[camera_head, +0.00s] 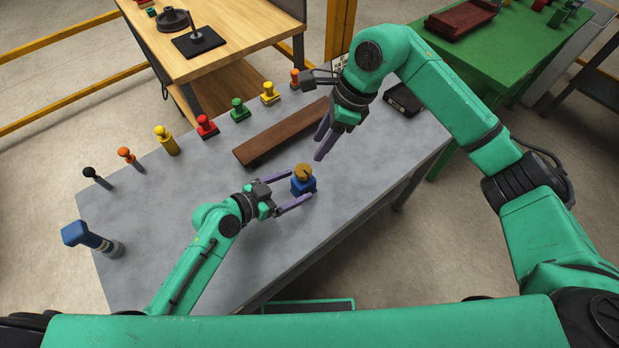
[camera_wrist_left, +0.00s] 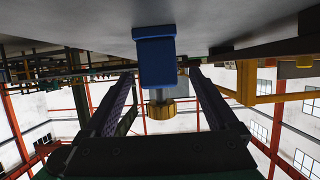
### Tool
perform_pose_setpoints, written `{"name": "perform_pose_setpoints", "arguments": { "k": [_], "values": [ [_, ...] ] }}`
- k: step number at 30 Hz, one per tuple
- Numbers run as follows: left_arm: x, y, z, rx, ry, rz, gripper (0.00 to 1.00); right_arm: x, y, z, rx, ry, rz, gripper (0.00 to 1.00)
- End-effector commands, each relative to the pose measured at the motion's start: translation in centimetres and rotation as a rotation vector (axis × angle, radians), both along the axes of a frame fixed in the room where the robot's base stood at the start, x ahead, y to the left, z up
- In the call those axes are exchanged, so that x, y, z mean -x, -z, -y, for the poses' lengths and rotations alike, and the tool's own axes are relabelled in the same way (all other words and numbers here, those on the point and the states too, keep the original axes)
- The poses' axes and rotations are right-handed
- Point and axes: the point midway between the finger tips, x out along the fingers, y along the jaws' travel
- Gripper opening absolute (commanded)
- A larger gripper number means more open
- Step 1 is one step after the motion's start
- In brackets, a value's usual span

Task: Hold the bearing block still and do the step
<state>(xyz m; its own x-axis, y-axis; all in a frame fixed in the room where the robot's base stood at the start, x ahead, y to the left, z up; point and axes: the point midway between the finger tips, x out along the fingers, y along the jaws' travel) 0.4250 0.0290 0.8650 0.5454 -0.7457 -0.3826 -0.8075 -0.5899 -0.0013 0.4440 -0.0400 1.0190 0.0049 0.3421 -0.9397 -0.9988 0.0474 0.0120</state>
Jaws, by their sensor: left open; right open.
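The blue bearing block (camera_head: 303,185) stands upright on the grey table, with a round brass-coloured piece (camera_head: 303,171) above it. In the left wrist view, which shows the table at the top, the block (camera_wrist_left: 156,60) has a short grey stem leading to the brass piece (camera_wrist_left: 160,110). My left gripper (camera_head: 300,187) is open, its purple fingers on either side of the block at their tips. I see no clear contact. My right gripper (camera_head: 322,145) is open and empty, above the table behind and to the right of the block.
A long brown bar (camera_head: 280,133) lies behind the block. Several coloured knobbed pieces, such as a red one (camera_head: 207,127), line the far edge. The table's front left is clear.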

Motion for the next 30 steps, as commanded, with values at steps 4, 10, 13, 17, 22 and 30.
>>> {"name": "perform_pose_setpoints", "arguments": {
  "k": [4,10,13,17,22,30],
  "values": [
    [-2.0,1.2,2.9,0.005,0.001,0.000,0.93,0.0,0.0,0.0,0.000,0.000,0.000,0.50],
    [-3.4,2.4,4.9,0.002,0.001,-0.002,0.93,0.0,0.0,0.0,0.000,0.000,0.000,0.50],
    [-3.6,2.6,5.1,0.000,0.003,-0.002,0.93,0.0,0.0,0.0,0.000,0.000,0.000,0.50],
    [-3.6,2.6,5.1,0.000,0.003,-0.002,0.93,0.0,0.0,0.0,0.000,0.000,0.000,0.50],
    [-3.6,2.6,5.1,0.001,0.001,-0.001,0.47,0.0,0.0,0.0,0.000,0.000,0.000,0.50],
    [-3.5,2.5,5.1,0.001,0.001,-0.001,0.00,0.0,0.0,0.0,0.000,0.000,0.000,0.50]
  ]
}}
